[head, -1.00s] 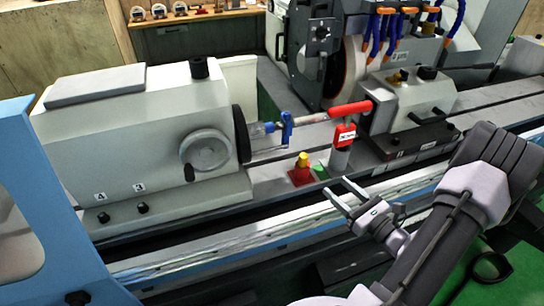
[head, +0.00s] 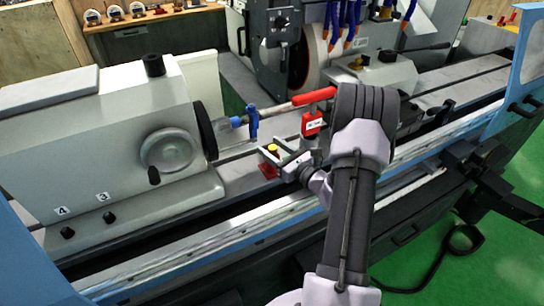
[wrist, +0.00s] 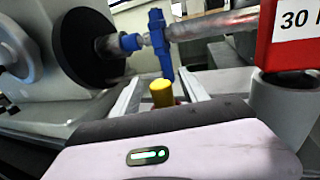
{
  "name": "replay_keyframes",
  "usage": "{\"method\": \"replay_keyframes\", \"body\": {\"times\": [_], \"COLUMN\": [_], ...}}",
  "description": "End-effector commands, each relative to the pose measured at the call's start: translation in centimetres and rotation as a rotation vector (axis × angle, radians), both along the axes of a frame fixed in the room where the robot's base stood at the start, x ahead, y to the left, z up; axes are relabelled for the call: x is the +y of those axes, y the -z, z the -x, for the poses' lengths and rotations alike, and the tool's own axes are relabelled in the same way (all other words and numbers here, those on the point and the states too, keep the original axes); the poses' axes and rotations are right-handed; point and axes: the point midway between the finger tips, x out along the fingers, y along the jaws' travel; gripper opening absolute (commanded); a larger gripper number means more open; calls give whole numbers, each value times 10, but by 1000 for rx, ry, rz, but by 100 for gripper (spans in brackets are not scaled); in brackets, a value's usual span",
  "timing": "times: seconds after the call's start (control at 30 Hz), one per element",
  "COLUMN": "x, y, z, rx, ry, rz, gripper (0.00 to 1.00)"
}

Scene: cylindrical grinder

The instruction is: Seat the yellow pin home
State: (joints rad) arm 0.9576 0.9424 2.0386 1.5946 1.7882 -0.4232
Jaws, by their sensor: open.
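The yellow pin (head: 272,148) stands upright at the red block (head: 268,171) on the machine table. Its top also shows in the wrist view (wrist: 162,92). My gripper (head: 275,157) is open, with its fingers reaching toward the pin. In the wrist view, the pin's top appears between the two fingers of my gripper (wrist: 160,84), with a gap on each side. The pin's lower part is hidden there by my gripper body, so how deep it sits cannot be told.
A red tag (head: 312,123) and a red-sleeved bar (head: 314,96) are close right of the pin. A blue clamp (head: 252,122) on the workpiece is just behind it. The workhead (head: 110,140) stands left. The rail in front is clear.

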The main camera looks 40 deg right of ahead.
Motion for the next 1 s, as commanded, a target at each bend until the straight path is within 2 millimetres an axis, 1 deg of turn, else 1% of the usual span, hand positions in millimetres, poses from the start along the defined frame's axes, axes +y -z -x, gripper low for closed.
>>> {"method": "replay_keyframes", "body": {"times": [0.17,0.2,0.37,0.4,0.47,0.73,0.8,0.87,0.97,1.0], "x": [0,0,0,0,0,0,0,-1,-1,-1], "y": [0,0,0,0,0,0,-4,-14,-42,-54], "z": [-1,-1,-1,-1,-1,-1,-1,-1,-1,-1], "rx": [0,0,0,0,0,0,-1,-2,-3,-3], "ry": [1,1,1,1,1,1,1,1,1,1], "rz": [-1,0,-1,-1,-1,0,0,2,3,4], "gripper": [52,50,18,11,0,0,0,0,0,0]}}
